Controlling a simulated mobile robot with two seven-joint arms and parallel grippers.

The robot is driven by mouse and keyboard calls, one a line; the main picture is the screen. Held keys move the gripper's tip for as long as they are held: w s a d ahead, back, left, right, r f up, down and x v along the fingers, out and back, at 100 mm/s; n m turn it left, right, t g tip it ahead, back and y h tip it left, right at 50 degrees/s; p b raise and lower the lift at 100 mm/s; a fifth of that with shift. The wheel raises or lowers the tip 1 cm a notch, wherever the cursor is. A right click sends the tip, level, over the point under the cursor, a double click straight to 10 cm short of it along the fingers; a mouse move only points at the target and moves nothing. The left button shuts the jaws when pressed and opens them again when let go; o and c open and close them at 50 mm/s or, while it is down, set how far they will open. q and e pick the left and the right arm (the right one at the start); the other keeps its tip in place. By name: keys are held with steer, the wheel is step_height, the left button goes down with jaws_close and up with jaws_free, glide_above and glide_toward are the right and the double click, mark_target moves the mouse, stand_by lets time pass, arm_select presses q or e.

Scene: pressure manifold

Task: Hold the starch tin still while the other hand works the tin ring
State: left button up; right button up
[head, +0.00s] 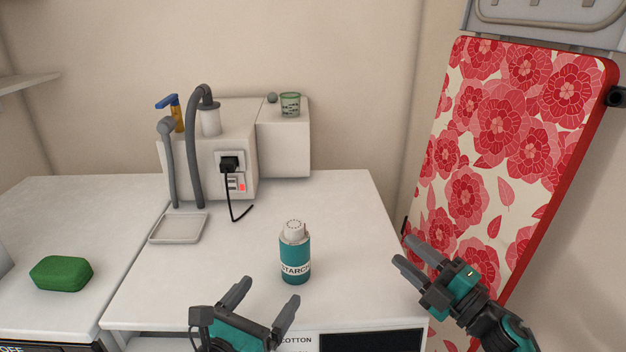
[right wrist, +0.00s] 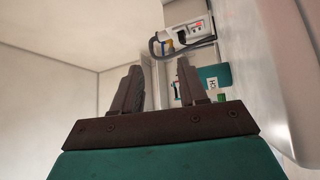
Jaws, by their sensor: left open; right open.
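The starch tin (head: 295,258) is a teal can with a white label reading STARCH, standing upright on the white counter in the head view. The tin ring (head: 293,229) is the pale, marked cap part at its top. My left gripper (head: 269,293) is open and empty, in front of the tin and to its left, apart from it. My right gripper (head: 404,252) is open and empty, to the right of the tin, over the counter's right edge. In the right wrist view its fingers (right wrist: 158,88) stand apart. A teal thing shows past them, partly hidden.
A floral ironing board (head: 500,140) leans at the right, close to my right gripper. A white box unit (head: 230,140) with hoses, a plugged cable and a grey tray (head: 179,228) stands behind. A green block (head: 61,273) lies at left. The counter around the tin is clear.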

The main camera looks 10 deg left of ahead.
mark_target(299, 253)
steer(key=s+a+r+n+g+h, duration=0.2)
steer(key=a+r+n+g, duration=0.4)
steer(key=a+n, duration=0.4)
steer(key=s+a+r+n+g+h, duration=0.2)
steer(key=a+r+n+g, duration=0.2)
steer(key=a+n+g, duration=0.5)
arm_select(q)
steer(key=shift+w, duration=0.1)
steer(key=w, duration=0.4)
steer(key=w+d, duration=0.1)
steer(key=w, duration=0.3)
steer(key=w+d, duration=0.1)
steer(key=w, duration=0.3)
steer(key=shift+w+d, duration=0.25)
arm_select(e)
steer(key=r+n+t+h, duration=0.1)
steer(key=h, duration=0.1)
steer(key=w+d+r+n+t+h, duration=0.1)
steer(key=r+n+h, duration=0.1)
steer(key=h, duration=0.1)
steer(key=r+n+t+h, duration=0.1)
steer(key=t+h, duration=0.1)
steer(key=h, duration=0.1)
steer(key=shift+w+d+r+n, duration=0.15)
steer(key=shift+w+r+n, duration=0.15)
steer(key=shift+r, duration=0.1)
